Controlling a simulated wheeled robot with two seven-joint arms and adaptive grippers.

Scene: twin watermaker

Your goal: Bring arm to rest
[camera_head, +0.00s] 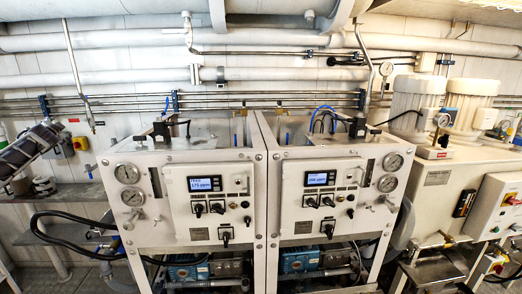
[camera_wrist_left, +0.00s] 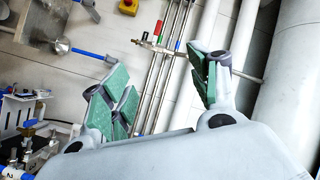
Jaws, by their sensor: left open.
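My left gripper (camera_wrist_left: 167,90) shows in the left wrist view. Its two green-padded fingers are spread wide apart, with nothing between them. Behind the gap are thin metal pipes (camera_wrist_left: 158,62) with coloured bands and a pale wall; the distance to them is hard to judge. A dark grey, tilted shape at the far left of the head view, beside a red emergency button (camera_head: 80,143), may be part of my left arm; no fingertips can be made out there. My right gripper is in neither view.
Two white watermaker cabinets, left (camera_head: 208,240) and right (camera_head: 318,238), stand side by side with lit displays, gauges and knobs. Large white pipes (camera_head: 120,42) run along the wall above. A beige unit with motors (camera_head: 415,100) stands right. Black hoses (camera_head: 60,222) hang left.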

